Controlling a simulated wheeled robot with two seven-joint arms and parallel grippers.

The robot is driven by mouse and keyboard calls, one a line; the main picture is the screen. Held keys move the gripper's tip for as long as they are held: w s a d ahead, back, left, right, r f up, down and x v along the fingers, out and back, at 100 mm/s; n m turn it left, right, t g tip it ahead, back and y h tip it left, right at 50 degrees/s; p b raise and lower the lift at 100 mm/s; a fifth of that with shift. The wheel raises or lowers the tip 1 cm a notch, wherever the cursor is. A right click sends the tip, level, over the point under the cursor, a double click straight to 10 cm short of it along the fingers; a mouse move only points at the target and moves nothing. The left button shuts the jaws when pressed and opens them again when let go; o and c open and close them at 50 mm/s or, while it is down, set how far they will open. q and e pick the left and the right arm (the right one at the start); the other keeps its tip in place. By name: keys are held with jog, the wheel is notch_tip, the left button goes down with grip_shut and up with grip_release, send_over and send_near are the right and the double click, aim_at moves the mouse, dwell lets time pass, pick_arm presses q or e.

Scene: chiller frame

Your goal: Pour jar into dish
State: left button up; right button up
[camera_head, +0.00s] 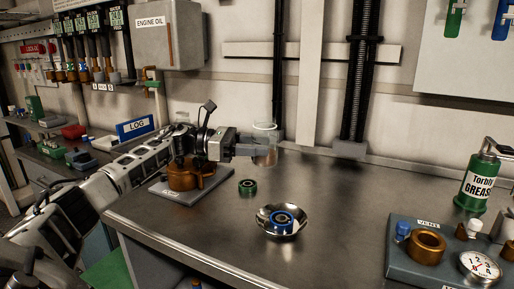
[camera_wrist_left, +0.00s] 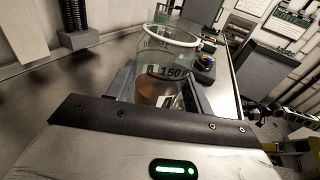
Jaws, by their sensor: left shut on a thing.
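A clear glass jar (camera_head: 265,143) with brownish contents low inside is held upright by my left gripper (camera_head: 256,150), near the back of the bench. In the left wrist view the jar (camera_wrist_left: 165,62) stands between the fingers, with a pale rim and a "150" mark. A shiny metal dish (camera_head: 264,221) sits on the bench in front of the jar and slightly right of it, apart from it. A blue ring-shaped part (camera_head: 283,218) lies in the dish. My right gripper is not in view.
A brown valve body (camera_head: 184,179) on a plate stands under my left wrist. At right are a grey tray (camera_head: 408,262) with a brass ring and gauge, and a green grease can (camera_head: 479,182). The bench between is clear.

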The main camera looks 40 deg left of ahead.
pick_arm(q)
jog(key=f+b, duration=0.1)
jog(key=b, duration=0.1)
jog(key=f+m+b, duration=0.1)
jog(key=b, duration=0.1)
jog(key=shift+s+d+f+b, duration=0.2)
jog(key=shift+f+b, duration=0.1)
jog(key=shift+f, duration=0.1)
jog(key=s+d+f+m+y+b, duration=0.1)
jog(key=d+f+b, duration=0.1)
jog(key=b, duration=0.2)
jog(key=s+d+f+m+y+b, duration=0.1)
jog(key=f+m+b, duration=0.1)
jog(key=b, duration=0.3)
jog(key=shift+s+d+f+m, duration=0.1)
jog(key=shift+s+d+m, duration=0.1)
jog(key=shift+d+m, duration=0.15)
jog(key=m+y, duration=0.1)
jog(key=m+y+b, duration=0.1)
jog(key=m, duration=0.1)
jog(key=shift+w+a, duration=0.15)
jog(key=shift+a, duration=0.05)
jog(key=shift+r+m, duration=0.2)
jog(key=shift+m, duration=0.05)
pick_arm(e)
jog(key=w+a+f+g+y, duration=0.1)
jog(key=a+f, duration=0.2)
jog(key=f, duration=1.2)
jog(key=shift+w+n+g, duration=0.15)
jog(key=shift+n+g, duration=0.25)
